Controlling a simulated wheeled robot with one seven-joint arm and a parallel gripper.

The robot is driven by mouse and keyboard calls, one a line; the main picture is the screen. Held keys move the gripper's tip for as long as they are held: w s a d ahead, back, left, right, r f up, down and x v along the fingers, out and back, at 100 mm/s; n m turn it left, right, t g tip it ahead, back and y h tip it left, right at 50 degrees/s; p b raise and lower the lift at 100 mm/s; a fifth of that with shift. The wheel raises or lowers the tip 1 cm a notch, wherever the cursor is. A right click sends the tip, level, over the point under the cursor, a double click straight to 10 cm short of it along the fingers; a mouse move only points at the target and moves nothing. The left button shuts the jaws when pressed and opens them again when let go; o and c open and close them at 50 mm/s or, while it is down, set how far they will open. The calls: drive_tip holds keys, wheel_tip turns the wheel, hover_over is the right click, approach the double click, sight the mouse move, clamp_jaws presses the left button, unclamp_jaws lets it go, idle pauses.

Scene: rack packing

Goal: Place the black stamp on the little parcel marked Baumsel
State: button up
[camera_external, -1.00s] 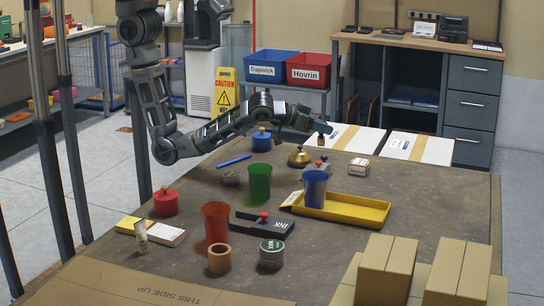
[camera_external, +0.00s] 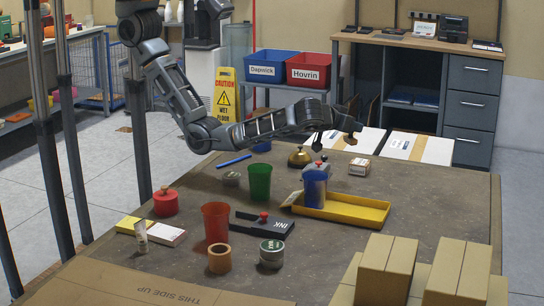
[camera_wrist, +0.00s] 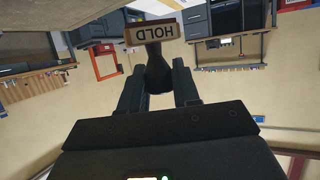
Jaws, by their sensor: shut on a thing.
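In the wrist view my gripper (camera_wrist: 159,92) is shut on the handle of a stamp (camera_wrist: 154,32).
A yellow tray (camera_external: 345,210) with a blue cup (camera_external: 315,190) stands in front of the parcel. Two large parcels (camera_external: 418,148) lie behind. An ink pad (camera_external: 262,222) and green cup (camera_external: 259,182) are farther left. Cartons fill the front right.

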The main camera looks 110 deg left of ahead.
sight(347, 141)
drive_tip(key=x, duration=0.3)
drive_tip(key=f+x, duration=0.1)
drive_tip(key=x, duration=0.3)
drive_tip(key=shift+s+d, duration=0.1)
drive_tip(key=shift+s, duration=0.1)
drive_tip(key=shift+f+p, duration=0.4)
drive_tip(key=shift+f, duration=1.7)
drive_tip(key=shift+f, duration=0.2)
drive_tip(key=o, duration=1)
drive_tip(key=shift+o, duration=0.2)
drive_tip(key=shift+r, duration=0.15)
drive_tip(key=shift+r, duration=0.15)
drive_tip(key=b+v, duration=0.1)
drive_tip(key=v, duration=1)
drive_tip(key=shift+s+d+r, duration=0.1)
drive_tip(key=shift+d+r, duration=0.05)
drive_tip(key=shift+d, duration=0.2)
